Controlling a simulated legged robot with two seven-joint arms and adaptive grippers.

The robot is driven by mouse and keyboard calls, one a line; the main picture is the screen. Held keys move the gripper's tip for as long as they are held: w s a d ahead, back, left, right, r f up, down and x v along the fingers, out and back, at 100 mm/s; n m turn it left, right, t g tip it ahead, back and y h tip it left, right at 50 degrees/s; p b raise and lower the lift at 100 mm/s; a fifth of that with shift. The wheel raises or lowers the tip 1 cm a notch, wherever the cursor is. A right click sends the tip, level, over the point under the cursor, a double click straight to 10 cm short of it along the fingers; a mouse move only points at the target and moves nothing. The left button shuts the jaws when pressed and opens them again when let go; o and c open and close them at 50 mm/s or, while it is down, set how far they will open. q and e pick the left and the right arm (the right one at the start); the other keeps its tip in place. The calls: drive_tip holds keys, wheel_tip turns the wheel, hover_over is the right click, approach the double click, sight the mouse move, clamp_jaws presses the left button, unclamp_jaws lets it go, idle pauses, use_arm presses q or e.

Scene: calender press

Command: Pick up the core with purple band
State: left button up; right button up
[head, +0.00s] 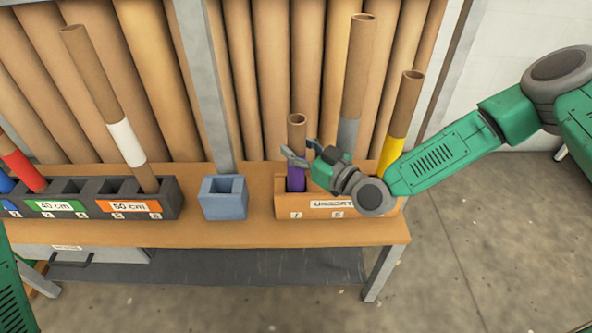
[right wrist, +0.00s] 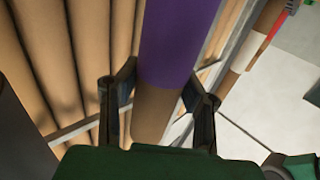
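The core with the purple band (head: 296,121) stands upright in the left part of the orange-brown unsorted holder (head: 290,207). Its brown top sticks up and its purple band is low, partly hidden by my right gripper. My right gripper (head: 300,154) reaches in from the right at the core. In the right wrist view the purple-banded core (right wrist: 176,42) passes between the two fingers of the right gripper (right wrist: 160,88), which look spread on either side of it. Firm contact cannot be made out. My left gripper is out of view.
A grey-banded core (head: 357,70) and a yellow-banded core (head: 407,102) stand just right of it. A blue block holder (head: 223,200) is to the left. A dark sorting rack (head: 172,200) holds white- and red-banded cores. Tall brown tubes line the back.

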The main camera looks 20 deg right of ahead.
clamp_jaws()
drive_tip(key=shift+r, duration=0.1)
wheel_tip(320, 180, up, 18)
drive_tip(key=p, duration=0.5)
drive_tip(key=shift+p, duration=0.4)
